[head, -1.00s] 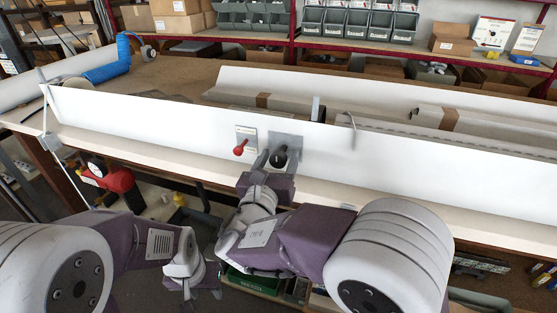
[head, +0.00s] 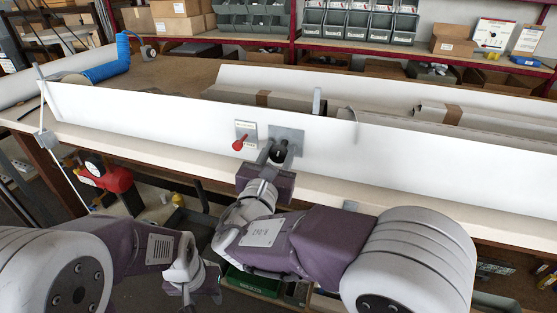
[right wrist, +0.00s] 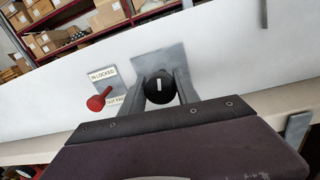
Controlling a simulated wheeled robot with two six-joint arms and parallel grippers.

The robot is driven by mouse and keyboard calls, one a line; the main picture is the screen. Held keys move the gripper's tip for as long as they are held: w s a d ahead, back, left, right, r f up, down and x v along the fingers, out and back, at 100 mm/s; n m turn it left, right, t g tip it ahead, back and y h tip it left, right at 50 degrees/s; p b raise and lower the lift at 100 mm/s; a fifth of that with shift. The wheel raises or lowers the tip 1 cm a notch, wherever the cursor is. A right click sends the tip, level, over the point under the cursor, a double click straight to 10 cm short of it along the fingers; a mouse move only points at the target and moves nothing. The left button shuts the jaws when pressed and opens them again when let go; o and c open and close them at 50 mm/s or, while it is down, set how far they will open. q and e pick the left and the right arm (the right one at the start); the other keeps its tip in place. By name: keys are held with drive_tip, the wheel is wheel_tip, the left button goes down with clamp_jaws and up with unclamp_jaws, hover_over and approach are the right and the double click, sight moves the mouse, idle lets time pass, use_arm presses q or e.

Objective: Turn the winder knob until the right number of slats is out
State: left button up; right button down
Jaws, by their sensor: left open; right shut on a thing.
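The black winder knob (right wrist: 160,86) with a white mark sits on a grey plate (right wrist: 160,60) on the long white panel (head: 180,117). My right gripper (right wrist: 160,92) is shut on the knob, with one finger on each side; the knob's mark stands nearly upright in the right wrist view. In the head view my right gripper (head: 278,155) partly hides the knob. Left of it, a red lever (right wrist: 98,99) sits on a labelled plate reading "IN LOCKED" and "OUT FREE". My left gripper (head: 200,288) is open and empty, low at the left. I cannot make out separate slats.
Long profiles (head: 375,112) lie on the bench behind the white panel. A blue hose coil (head: 107,70) lies at the back left. A red device with a gauge (head: 105,175) is below the bench's front edge. Shelves with grey bins (head: 365,22) line the back.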

drive_tip(key=m+b, duration=0.2)
drive_tip(key=b, duration=0.1)
drive_tip(key=m+b, duration=0.3)
drive_tip(key=f+m+b, duration=0.1)
drive_tip(key=m+b, duration=0.2)
drive_tip(key=shift+r+m+h+b, duration=0.25)
drive_tip(key=shift+m+h+b, duration=0.05)
drive_tip(key=shift+m+b, duration=1.25)
drive_tip(key=c, duration=0.9)
unclamp_jaws()
drive_tip(key=shift+r, duration=0.1)
drive_tip(key=p+v, duration=0.2)
drive_tip(key=v, duration=0.7)
drive_tip(key=shift+s, duration=0.1)
